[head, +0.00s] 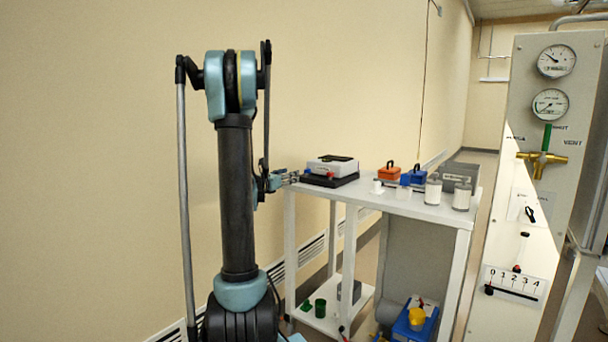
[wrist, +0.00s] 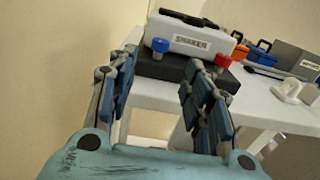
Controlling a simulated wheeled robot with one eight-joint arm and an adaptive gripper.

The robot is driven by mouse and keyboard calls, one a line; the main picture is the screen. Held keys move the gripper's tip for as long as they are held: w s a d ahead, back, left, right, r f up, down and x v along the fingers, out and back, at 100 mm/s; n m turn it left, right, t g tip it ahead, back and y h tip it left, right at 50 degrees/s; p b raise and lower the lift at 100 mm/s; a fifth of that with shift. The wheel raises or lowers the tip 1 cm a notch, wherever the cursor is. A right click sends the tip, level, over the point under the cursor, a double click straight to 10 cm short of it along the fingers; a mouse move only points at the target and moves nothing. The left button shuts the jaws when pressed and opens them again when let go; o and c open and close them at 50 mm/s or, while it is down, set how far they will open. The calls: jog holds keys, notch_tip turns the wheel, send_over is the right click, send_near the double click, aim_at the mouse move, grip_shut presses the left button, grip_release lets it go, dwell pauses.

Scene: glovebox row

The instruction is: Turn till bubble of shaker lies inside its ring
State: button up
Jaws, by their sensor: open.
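The shaker (wrist: 190,42) is a white box labelled SHAKER on a dark base, at the near end of the white table; it also shows in the head view (head: 332,168). A blue knob (wrist: 160,46) is at its left front and a red knob (wrist: 222,65) at its right front. My gripper (wrist: 160,88) is open and empty, its fingers pointing at the shaker's front, with the blue knob between and beyond them. In the head view my gripper (head: 290,177) is just left of the shaker. The bubble and its ring cannot be made out.
The white table (head: 400,203) also bears an orange case (head: 389,173), a blue case (head: 414,178), white jars (head: 433,190) and a grey box. A gauge panel (head: 545,120) stands at the right. A plain wall is at the left.

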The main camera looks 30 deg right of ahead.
aim_at(305, 176)
jog(key=x, duration=1.2)
jog(key=shift+w+d, duration=0.1)
jog(key=shift+d, duration=0.15)
jog(key=c, duration=1.1)
